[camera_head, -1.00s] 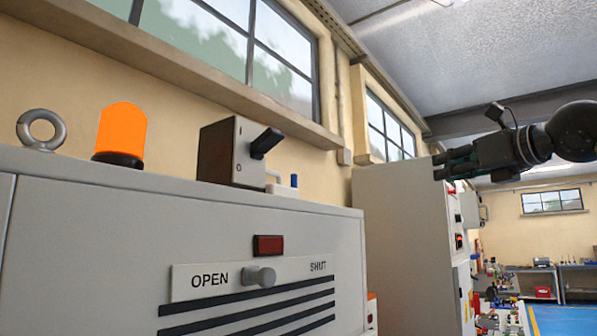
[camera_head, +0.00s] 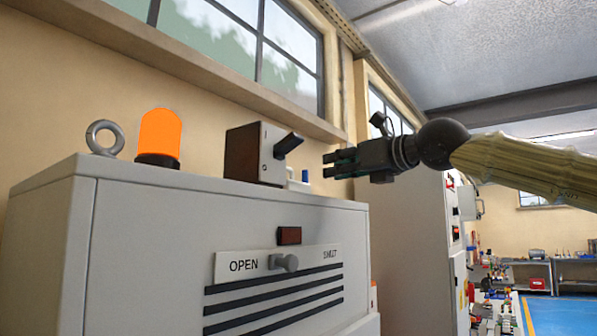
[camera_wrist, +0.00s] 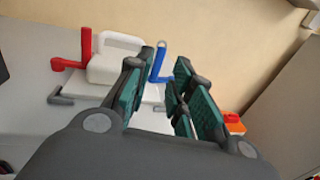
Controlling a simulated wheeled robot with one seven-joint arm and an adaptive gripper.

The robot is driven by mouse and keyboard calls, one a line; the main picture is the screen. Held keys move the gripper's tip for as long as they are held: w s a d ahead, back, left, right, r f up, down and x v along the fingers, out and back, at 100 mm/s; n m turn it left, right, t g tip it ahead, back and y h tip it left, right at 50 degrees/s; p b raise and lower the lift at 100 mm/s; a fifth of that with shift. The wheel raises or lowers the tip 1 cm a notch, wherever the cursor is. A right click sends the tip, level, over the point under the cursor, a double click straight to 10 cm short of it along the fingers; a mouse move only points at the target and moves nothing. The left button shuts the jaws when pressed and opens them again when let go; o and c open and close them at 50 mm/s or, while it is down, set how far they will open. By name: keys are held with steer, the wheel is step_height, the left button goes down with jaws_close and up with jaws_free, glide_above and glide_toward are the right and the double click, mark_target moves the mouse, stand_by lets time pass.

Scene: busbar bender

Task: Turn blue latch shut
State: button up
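The blue latch (camera_wrist: 157,66) stands at the right side of a white block with a handle (camera_wrist: 102,68) in the wrist view, with its lever pointing up. In the head view it is a small blue upright piece (camera_head: 305,175) on the cabinet top. My gripper (camera_head: 328,165) is just right of it in the head view. In the wrist view my gripper (camera_wrist: 166,62) is open, its green-padded fingers apart, and the latch shows between and beyond the fingertips. The latch's lower end is partly hidden by the left finger. I see no contact.
A red latch (camera_wrist: 80,55) stands left of the white block. A dark switch box (camera_head: 258,153), an orange beacon (camera_head: 159,135) and a ring bolt (camera_head: 104,137) stand on the grey cabinet (camera_head: 150,225). A wall and window are behind. An orange-and-white object (camera_wrist: 234,123) is at right.

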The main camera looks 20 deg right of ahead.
mark_target(307, 172)
steer(key=shift+w+d+r+p, duration=0.1)
steer(key=shift+w+d+p, duration=0.1)
steer(key=shift+w, duration=0.35)
steer(key=shift+w+d+p, duration=0.2)
steer(key=shift+w, duration=0.3)
steer(key=x, duration=0.3)
steer(key=shift+p, duration=0.4)
steer(key=w+a, duration=0.1)
steer(key=a, duration=0.1)
steer(key=w+a, duration=0.2)
steer(key=shift+p, duration=0.35)
steer(key=shift+a+r, duration=0.1)
steer(key=shift+a, duration=0.1)
steer(key=shift+w+d, duration=0.2)
steer(key=shift+d, duration=0.5)
steer(key=shift+d+f, duration=0.15)
steer(key=shift+f, duration=0.1)
steer(key=shift+c, duration=1.1)
steer(key=shift+s+r, duration=0.1)
jaws_close()
steer(key=shift+a, duration=0.25)
steer(key=shift+o, duration=1.1)
jaws_free()
steer(key=shift+d, duration=0.3)
steer(key=shift+a, duration=0.3)
steer(key=shift+s+d, duration=0.35)
steer(key=shift+s, duration=0.05)
steer(key=v, duration=1.1)
